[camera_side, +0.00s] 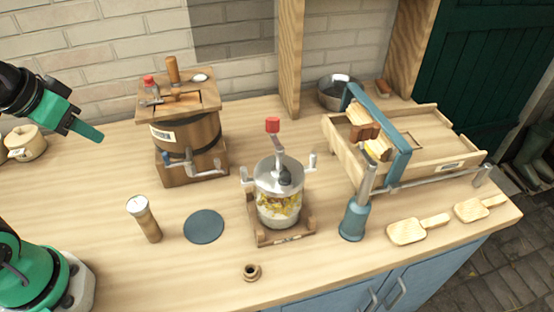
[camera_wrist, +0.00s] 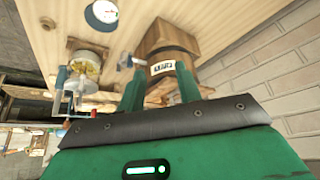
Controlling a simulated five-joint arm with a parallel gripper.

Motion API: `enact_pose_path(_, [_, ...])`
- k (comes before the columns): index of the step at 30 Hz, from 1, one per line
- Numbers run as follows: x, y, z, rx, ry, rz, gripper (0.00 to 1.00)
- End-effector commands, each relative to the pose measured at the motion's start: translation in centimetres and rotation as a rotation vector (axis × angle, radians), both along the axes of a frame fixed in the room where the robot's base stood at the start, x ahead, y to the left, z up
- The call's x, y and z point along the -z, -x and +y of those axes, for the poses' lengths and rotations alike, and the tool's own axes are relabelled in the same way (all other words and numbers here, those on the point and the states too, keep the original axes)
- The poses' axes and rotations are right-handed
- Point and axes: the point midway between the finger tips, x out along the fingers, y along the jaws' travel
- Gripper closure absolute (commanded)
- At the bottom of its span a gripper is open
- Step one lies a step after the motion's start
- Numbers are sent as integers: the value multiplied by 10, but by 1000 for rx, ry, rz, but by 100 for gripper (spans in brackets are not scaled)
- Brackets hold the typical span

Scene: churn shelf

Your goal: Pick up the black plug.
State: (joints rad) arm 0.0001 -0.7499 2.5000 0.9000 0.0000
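The black plug (camera_side: 285,175) is a small dark knob-like piece on the metal lid of a glass churn (camera_side: 278,205) in the middle of the table. The churn holds yellow and white contents. In the wrist view the churn (camera_wrist: 85,68) is at the left, but I cannot make out the plug there. My gripper (camera_side: 96,136) hangs in the air at the left of the side view, well away from the plug. In the wrist view its two green fingers (camera_wrist: 160,72) stand apart with nothing held between them.
A wooden barrel churn (camera_side: 187,135) stands between my gripper and the glass churn. A shaker (camera_side: 144,218), dark disc (camera_side: 204,227) and brown ring (camera_side: 252,271) lie nearer the front. A blue-handled pump (camera_side: 354,215) and wooden tray (camera_side: 430,145) are at right.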

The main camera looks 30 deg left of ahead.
Motion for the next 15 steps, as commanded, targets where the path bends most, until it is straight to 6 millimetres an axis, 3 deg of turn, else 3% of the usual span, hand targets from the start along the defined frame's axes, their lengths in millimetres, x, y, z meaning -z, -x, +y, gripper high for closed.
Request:
enact_pose_path(3, [0, 0, 0, 0, 0, 0, 56])
enact_pose_path(15, [-3, -4, -2, 26, -8, 6, 56])
